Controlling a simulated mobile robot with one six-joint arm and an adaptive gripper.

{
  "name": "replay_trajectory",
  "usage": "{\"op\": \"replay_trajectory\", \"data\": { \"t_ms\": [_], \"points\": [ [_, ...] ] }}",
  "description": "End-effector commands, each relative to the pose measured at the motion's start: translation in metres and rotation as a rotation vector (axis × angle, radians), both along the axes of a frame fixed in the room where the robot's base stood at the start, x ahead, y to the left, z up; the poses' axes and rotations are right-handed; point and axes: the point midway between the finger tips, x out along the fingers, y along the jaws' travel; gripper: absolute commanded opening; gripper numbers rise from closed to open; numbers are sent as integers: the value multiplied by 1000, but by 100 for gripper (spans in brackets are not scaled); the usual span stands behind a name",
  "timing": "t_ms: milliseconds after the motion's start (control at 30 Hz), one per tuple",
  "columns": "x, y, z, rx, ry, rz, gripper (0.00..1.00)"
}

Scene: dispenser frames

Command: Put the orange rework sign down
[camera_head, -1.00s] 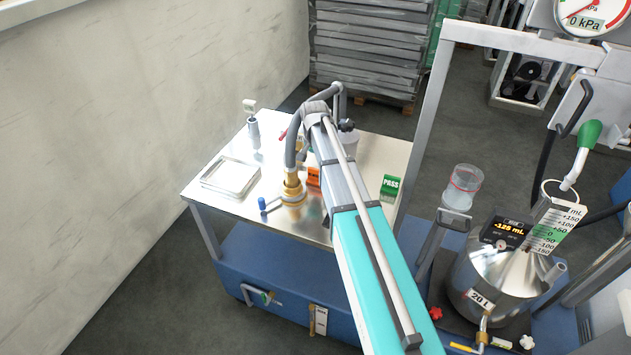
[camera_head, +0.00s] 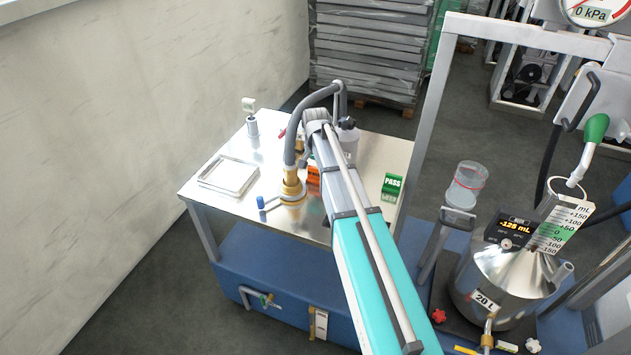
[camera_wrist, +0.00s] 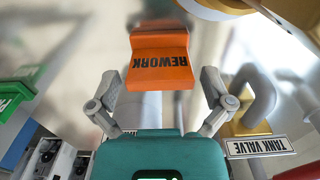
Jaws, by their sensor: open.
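The orange rework sign (camera_wrist: 160,62) is in the wrist view, with its lettering upside down, just beyond and between the fingertips of my gripper (camera_wrist: 157,85). The fingers are spread apart, and I see no finger pressed against the sign. In the head view a small part of the orange sign (camera_head: 313,174) shows on the steel tabletop (camera_head: 235,150), partly hidden by my arm. My gripper is hidden behind the arm there.
The green PASS sign (camera_head: 392,185) stands right of my arm and also shows in the wrist view (camera_wrist: 14,97). A brass fitting (camera_head: 292,188) with a grey hose is close on the left. A TANK VALVE label (camera_wrist: 260,146) is near my gripper.

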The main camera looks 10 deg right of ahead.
Motion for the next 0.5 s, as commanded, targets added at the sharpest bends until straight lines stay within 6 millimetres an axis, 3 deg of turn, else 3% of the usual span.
{"op": "replay_trajectory", "data": {
  "t_ms": [200,500],
  "points": [
    [0,0,-17,0,0,0,100],
    [0,0,-19,0,0,0,100]
  ]
}}
